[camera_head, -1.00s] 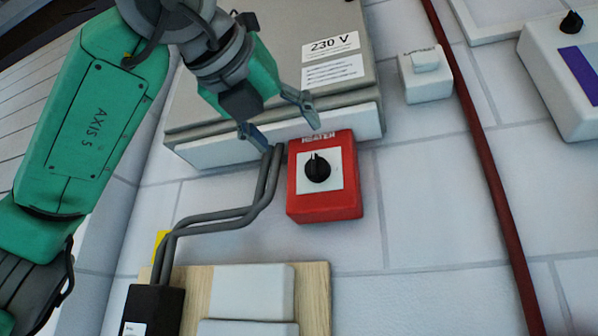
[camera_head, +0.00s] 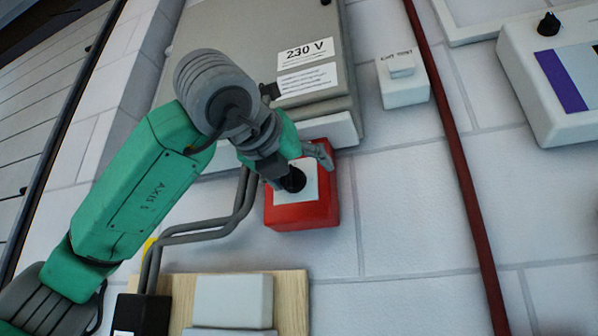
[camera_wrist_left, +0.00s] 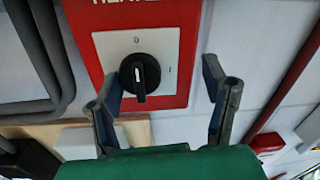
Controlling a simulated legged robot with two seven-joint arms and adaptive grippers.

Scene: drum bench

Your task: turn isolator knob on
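The isolator is a red box (camera_head: 305,214) on the wall with a white square plate. Its black knob (camera_head: 294,180) is partly covered by my gripper in the head view. In the left wrist view the knob (camera_wrist_left: 140,75) shows whole, with its handle pointing down in the picture, and marks on the plate above it and to its right. My left gripper (camera_wrist_left: 165,98) is open, its two fingers apart on either side of the knob's line, with no contact visible. It also shows in front of the red box in the head view (camera_head: 300,172). My right gripper is not in view.
A grey cabinet (camera_head: 225,50) labelled 230 V is above the red box. Grey conduits (camera_head: 205,230) run down its left side to a black box (camera_head: 140,315). A red pipe (camera_head: 448,130) and a white switch box (camera_head: 404,88) are to the right.

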